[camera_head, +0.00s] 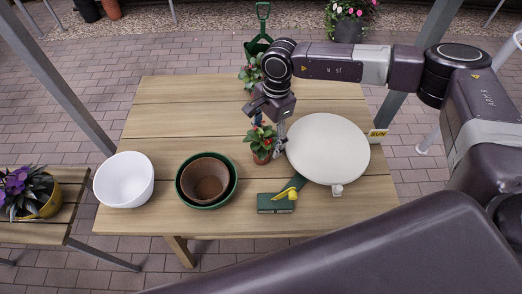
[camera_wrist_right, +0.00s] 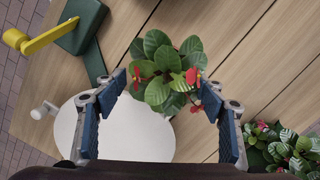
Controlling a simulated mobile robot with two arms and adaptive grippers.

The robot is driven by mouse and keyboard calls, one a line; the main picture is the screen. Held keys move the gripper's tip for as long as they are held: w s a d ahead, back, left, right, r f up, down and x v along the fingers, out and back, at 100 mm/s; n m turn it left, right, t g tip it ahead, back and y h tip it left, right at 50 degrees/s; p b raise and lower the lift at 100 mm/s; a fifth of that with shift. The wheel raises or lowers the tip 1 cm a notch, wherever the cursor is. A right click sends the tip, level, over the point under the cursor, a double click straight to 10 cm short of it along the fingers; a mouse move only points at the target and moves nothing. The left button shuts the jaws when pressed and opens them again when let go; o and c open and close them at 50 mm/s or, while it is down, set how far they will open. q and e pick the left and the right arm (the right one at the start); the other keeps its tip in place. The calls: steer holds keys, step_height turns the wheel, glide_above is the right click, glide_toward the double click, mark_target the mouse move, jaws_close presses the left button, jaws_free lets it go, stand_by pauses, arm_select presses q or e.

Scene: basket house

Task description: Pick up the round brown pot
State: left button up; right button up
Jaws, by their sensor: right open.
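A round brown pot (camera_head: 208,184) sits nested inside a larger green pot (camera_head: 181,196) on the wooden table, left of centre in the head view. It is open at the top and looks empty; its outer wall is mostly hidden by the green pot. It does not show in the right wrist view. My right gripper (camera_head: 270,132) is to the right of it and farther back, over a small red-flowered plant (camera_head: 262,140) in a brown pot. In the right wrist view my right gripper (camera_wrist_right: 162,88) is open, with the plant's leaves (camera_wrist_right: 165,65) between and beyond its fingers. My left gripper is out of view.
A white bowl (camera_head: 124,181) stands left of the green pot. A round white disc (camera_head: 330,150), a green scale-like object with a yellow part (camera_head: 276,203) and another plant (camera_head: 250,72) are on the table (camera_head: 180,110). A side table (camera_head: 30,233) holds purple flowers.

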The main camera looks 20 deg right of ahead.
mark_target(261, 148)
steer(key=f, duration=0.1)
steer(key=a+f+p, duration=0.1)
steer(key=f, duration=0.1)
steer(key=f+p, duration=0.1)
steer(key=shift+w+a+f, duration=0.2)
steer(key=shift+a, duration=0.1)
steer(key=shift+f, duration=0.4)
steer(key=c, duration=1.3)
steer(key=shift+c, duration=0.4)
steer(key=shift+r, duration=0.15)
